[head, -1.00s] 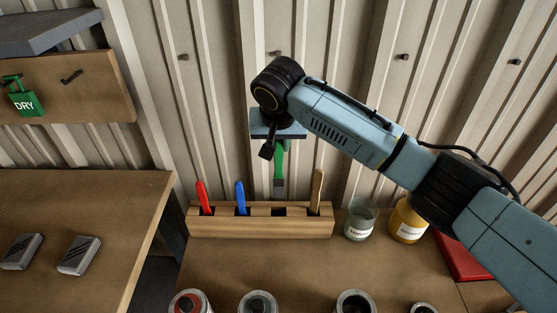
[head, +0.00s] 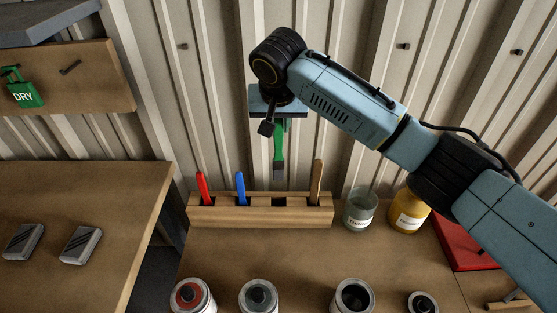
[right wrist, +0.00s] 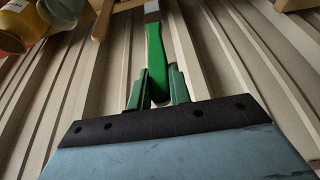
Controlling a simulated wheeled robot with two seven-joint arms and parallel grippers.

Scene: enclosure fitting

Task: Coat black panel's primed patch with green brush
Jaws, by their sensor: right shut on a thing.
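The green brush (head: 278,150) hangs bristles-down, its dark bristle end above the wooden brush rack (head: 262,215). My right gripper (head: 278,122) is shut on its handle. In the right wrist view the green handle (right wrist: 155,55) sits between the two green fingers of the right gripper (right wrist: 158,85). The slot under the brush in the rack is empty. The black panel and its primed patch are not in view. My left gripper is not in view.
A red brush (head: 203,187), a blue brush (head: 240,188) and a wooden-handled brush (head: 317,180) stand in the rack. Jars (head: 360,210) (head: 409,211) stand to its right. Several open cans (head: 258,297) line the front. The corrugated wall is close behind.

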